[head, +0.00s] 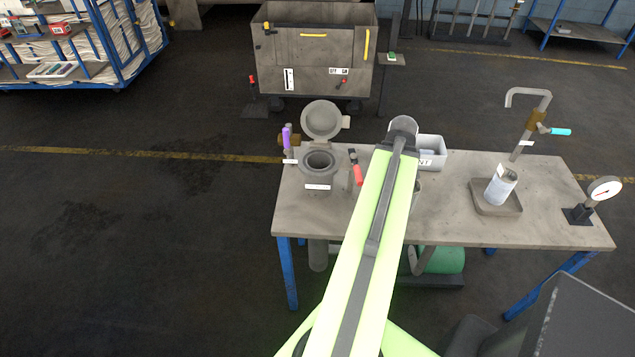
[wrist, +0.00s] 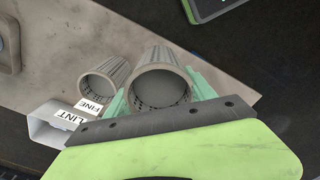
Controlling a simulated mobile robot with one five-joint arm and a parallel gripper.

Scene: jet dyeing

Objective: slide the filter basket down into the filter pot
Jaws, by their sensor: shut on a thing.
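The filter pot (head: 319,170) stands at the left end of the workbench, its round mouth open and its lid (head: 324,120) swung up behind it. In the wrist view my gripper (wrist: 160,92) is shut on a grey ribbed filter basket (wrist: 159,82), with one green finger on each side. The basket's open round end faces the camera, and it looks empty. I cannot tell whether it touches the bench. A second, similar basket (wrist: 108,77) stands just left of it, by a "FINE" label. In the head view my arm hides the gripper, which is right of the pot.
A white lint bin (head: 432,155) is behind my arm; it also shows in the wrist view (wrist: 50,126). A red-handled tool (head: 357,174) stands between pot and arm. A tray (head: 496,208) with a can, a bent pipe and a gauge (head: 604,190) are at right.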

